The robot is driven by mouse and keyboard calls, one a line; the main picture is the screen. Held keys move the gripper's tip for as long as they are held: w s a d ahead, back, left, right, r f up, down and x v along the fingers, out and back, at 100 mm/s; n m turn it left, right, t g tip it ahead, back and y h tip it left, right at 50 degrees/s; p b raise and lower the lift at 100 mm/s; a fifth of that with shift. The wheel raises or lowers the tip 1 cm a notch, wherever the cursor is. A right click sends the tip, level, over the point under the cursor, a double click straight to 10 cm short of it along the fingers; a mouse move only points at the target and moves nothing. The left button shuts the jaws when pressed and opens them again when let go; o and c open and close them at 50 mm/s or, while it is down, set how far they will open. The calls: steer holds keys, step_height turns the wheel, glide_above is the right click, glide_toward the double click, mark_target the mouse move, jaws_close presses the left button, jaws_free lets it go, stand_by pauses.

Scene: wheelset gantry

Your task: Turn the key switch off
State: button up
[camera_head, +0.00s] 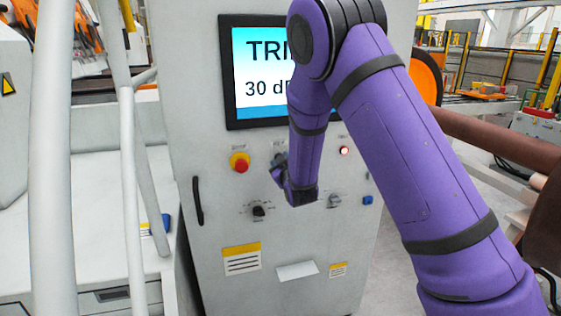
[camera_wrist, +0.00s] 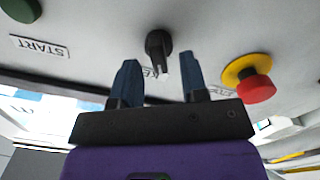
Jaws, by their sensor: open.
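The key switch (camera_wrist: 158,46) is a black round knob with a raised bar on the grey panel, above and between my finger tips in the wrist view.
A red emergency button on a yellow base (camera_head: 239,162) sits close to the left of my gripper. Below are a black selector (camera_head: 259,210) and a grey knob (camera_head: 334,201). A screen (camera_head: 262,75) is above. A dark handle (camera_head: 197,201) stands out at the panel's left edge.

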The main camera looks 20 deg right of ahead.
steer(key=s, duration=0.9)
steer(key=shift+s, duration=0.1)
steer(key=s+d+r+m+g, duration=0.45)
steer(key=s+r+g, duration=0.25)
steer(key=s+r, duration=0.55)
steer(key=s+d+r+m+g, duration=0.1)
steer(key=s+r+g, duration=0.1)
steer(key=s, duration=1)
steer(key=s+d+r+g, duration=0.1)
steer(key=s+r+g, duration=0.2)
steer(key=s, duration=1)
steer(key=shift+d+r+m+g, duration=0.25)
steer(key=shift+d+m+g, duration=0.1)
steer(key=shift+d+g, duration=0.05)
